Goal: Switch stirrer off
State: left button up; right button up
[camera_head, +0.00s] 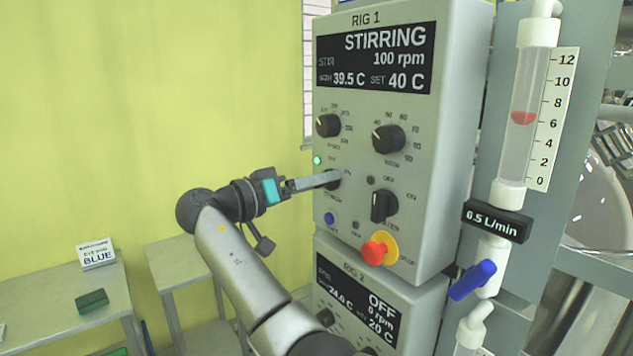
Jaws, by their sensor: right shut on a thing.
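The RIG 1 control box (463,150) has a display (375,60) reading STIRRING, 100 rpm, 39.5 C, SET 40 C. My right gripper (334,180) reaches the panel from the left and is shut on a dark knob (331,186) in the left column. The fingers hide most of this knob, and its label is too small to read. A small green lamp (317,160) glows just above it. Two round black knobs (328,125) (388,139) sit higher, and a black switch (384,206) sits lower right. My left gripper is not in view.
A red stop button (374,252) on a yellow base and a blue button (329,218) sit low on the panel. RIG 2 (393,295) below reads OFF. A flowmeter (528,110) with a blue-handled valve (472,280) stands right. Tables (70,320) stand left.

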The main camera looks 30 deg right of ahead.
jog(key=shift+w+n+p, duration=0.15)
jog(key=shift+n+p, duration=4.7)
jog(key=shift+n, duration=1.05)
jog(key=shift+f, duration=0.1)
jog(key=o, duration=1.4)
jog(key=shift+a, duration=0.1)
